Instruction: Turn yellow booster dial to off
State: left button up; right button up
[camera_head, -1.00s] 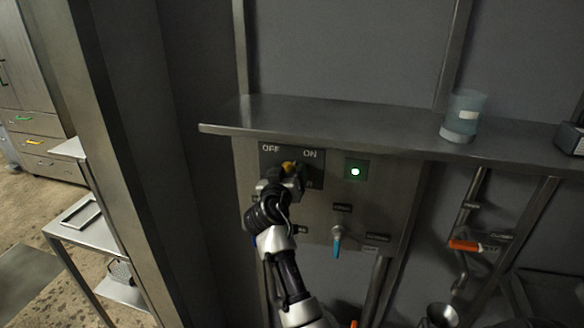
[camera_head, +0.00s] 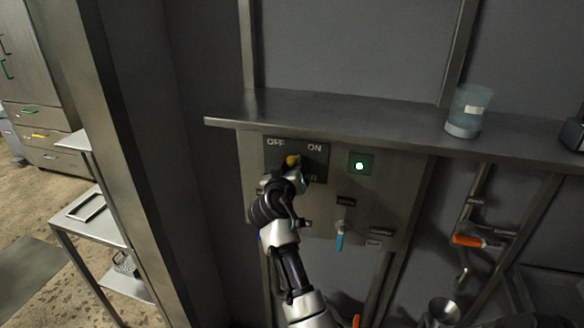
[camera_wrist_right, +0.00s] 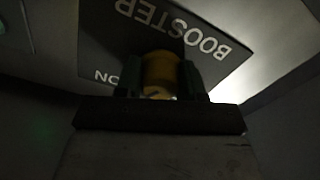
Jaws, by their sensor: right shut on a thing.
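The yellow booster dial (camera_head: 292,160) sits on a dark plate marked OFF on the left and ON on the right, on the grey panel under the shelf. My right gripper (camera_head: 296,172) is at the dial and shut on it, hiding most of it in the head view. In the right wrist view the dial (camera_wrist_right: 160,74) lies between the two dark fingers (camera_wrist_right: 160,82), with the word BOOSTER behind it. The indicator lamp (camera_head: 359,166) right of the plate glows green-white. My left gripper is not in view.
A steel shelf (camera_head: 400,128) overhangs the panel, with a translucent beaker (camera_head: 466,112) on it. A blue-handled valve (camera_head: 340,240) is below right of the dial. An orange-handled valve (camera_head: 467,240) is further right. A steel post (camera_head: 115,150) stands at the left.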

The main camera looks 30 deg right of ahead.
jog(key=shift+n, duration=1.2)
jog(key=n+p, duration=0.1)
jog(key=n, duration=0.1)
jog(key=shift+r+n, duration=0.1)
jog(key=shift+n, duration=0.2)
jog(key=n+p, duration=0.2)
jog(key=n, duration=0.3)
jog(key=shift+n, duration=0.6)
jog(key=o, duration=0.9)
jog(key=shift+o, duration=0.2)
